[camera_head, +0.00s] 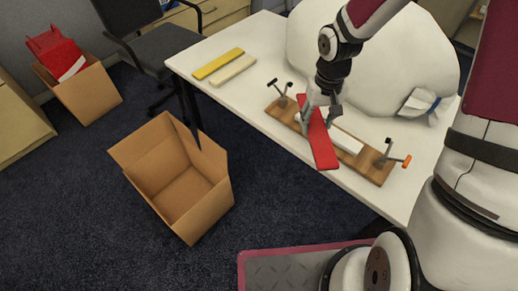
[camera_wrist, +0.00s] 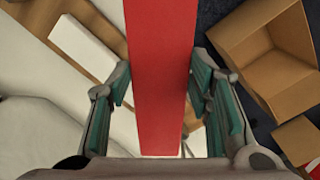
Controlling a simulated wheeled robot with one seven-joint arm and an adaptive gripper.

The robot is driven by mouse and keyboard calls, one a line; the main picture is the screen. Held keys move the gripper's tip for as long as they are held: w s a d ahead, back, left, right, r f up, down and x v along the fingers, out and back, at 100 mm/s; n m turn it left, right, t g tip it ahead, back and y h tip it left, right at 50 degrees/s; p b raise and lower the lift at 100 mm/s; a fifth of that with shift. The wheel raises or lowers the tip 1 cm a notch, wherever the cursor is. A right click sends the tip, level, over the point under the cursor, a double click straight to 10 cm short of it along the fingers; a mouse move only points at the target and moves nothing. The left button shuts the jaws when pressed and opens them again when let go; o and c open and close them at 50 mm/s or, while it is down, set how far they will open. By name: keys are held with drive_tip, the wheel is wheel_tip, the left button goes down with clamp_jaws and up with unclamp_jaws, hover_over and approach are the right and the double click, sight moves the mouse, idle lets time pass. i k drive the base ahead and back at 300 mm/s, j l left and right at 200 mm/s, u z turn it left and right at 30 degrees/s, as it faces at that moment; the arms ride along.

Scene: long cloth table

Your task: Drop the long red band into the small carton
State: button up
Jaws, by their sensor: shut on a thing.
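My gripper (camera_head: 318,112) is shut on the long red band (camera_head: 323,152), a flat straight strip. In the head view the band is tilted, its near end pointing down toward the table's front edge. In the wrist view the band (camera_wrist: 160,70) runs between the two green-padded fingers. An open, empty carton (camera_head: 205,215) stands on the floor to the left of the table. A second carton (camera_head: 95,95) stands farther back at the left with a red and white thing in it. I cannot tell which one the task calls small.
Below the band, a wooden board (camera_head: 375,170) with clamps and a white block lies on the white table. A yellow bar (camera_head: 217,64) and a pale bar (camera_head: 233,70) lie at the table's far left. A large white rounded form (camera_head: 400,50) fills the back. An office chair (camera_head: 165,50) stands behind.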

sight(194, 202)
drive_tip(key=j+u, duration=0.1)
drive_tip(key=u, duration=1.15)
drive_tip(key=i+j+u, duration=0.15)
drive_tip(key=i, duration=0.6)
